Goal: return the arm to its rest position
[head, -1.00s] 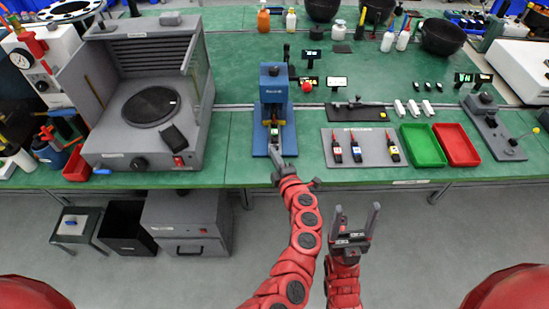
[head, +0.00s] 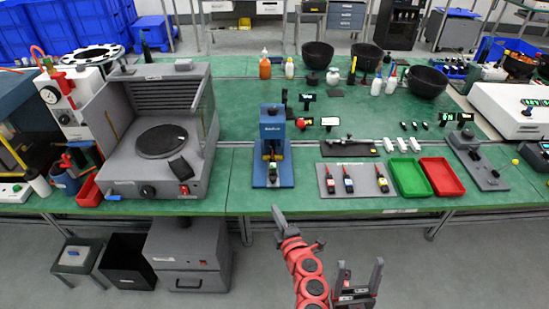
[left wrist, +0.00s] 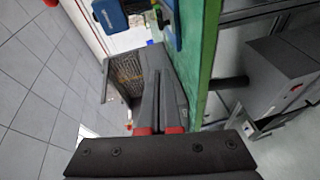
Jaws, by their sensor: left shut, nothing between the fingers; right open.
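My left gripper (head: 278,211) is shut and empty in the head view. It appears just in front of the bench's front edge, below the blue press (head: 271,141) and apart from it. The shut fingers (left wrist: 157,95) also show in the left wrist view, with nothing between them. My right gripper (head: 360,274) is open and empty, low in the head view, with its fingers pointing up over the floor area. Most of its arm is out of the picture.
The green bench (head: 240,185) holds a grey hooded unit (head: 124,173) at left. A grey mat (head: 328,187) with several pen-like tools, a green tray (head: 410,190) and a red tray (head: 442,190) lie at right. A grey cabinet (head: 187,258) stands below. Floor ahead is open.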

